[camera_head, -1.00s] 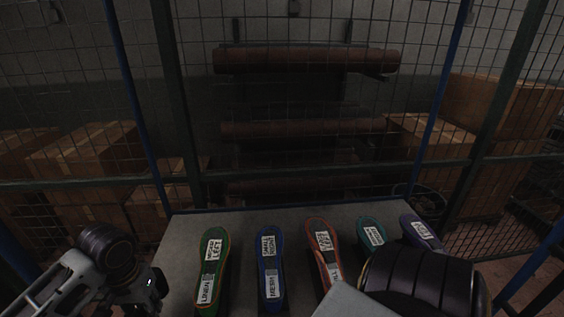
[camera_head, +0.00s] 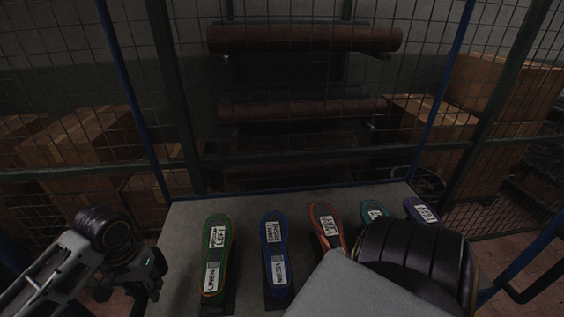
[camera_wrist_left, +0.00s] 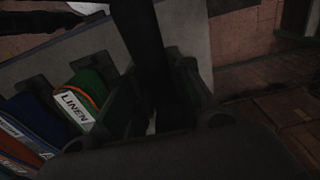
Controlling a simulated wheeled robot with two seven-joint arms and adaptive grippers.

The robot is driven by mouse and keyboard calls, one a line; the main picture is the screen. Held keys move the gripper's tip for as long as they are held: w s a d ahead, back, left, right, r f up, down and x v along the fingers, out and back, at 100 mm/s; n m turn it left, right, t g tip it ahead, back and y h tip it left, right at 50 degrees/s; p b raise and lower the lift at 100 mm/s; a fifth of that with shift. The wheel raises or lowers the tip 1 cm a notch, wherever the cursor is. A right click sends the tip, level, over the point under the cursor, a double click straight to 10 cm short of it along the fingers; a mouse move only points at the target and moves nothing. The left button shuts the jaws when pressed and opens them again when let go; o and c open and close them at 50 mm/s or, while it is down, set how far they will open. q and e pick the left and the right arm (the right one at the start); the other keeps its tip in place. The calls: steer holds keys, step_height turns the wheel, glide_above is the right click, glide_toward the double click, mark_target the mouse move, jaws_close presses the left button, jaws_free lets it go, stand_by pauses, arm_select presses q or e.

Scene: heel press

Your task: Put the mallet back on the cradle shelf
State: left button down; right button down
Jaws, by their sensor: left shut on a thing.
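My left gripper (camera_head: 146,284) is at the left edge of the table in the head view, low in the picture. In the left wrist view, the gripper (camera_wrist_left: 158,98) is shut on a dark, straight bar (camera_wrist_left: 145,35), which looks like the mallet's handle. The bar runs up out of the top of that view. I cannot make out the mallet's head in either view. I cannot pick out the cradle shelf for sure. My right gripper is not in view.
Several labelled shoe soles stand in a row on the grey table (camera_head: 185,215), including a green one (camera_head: 217,260) and a blue one (camera_head: 273,250). My right arm hides the table's right front. Behind are a wire fence, brown rolls (camera_head: 305,39) and cardboard boxes (camera_head: 80,140).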

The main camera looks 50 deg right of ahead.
arm_select(q)
steer(key=shift+w+f, duration=0.1)
glide_above(165, 312)
steer(key=shift+f, duration=2.4)
steer(key=shift+f+b, duration=0.75)
steer(key=shift+f, duration=0.5)
steer(key=shift+f+b, duration=1.25)
steer(key=shift+b, duration=0.1)
steer(key=c, duration=1.3)
jaws_free()
steer(key=shift+o, duration=0.2)
steer(key=shift+r, duration=0.15)
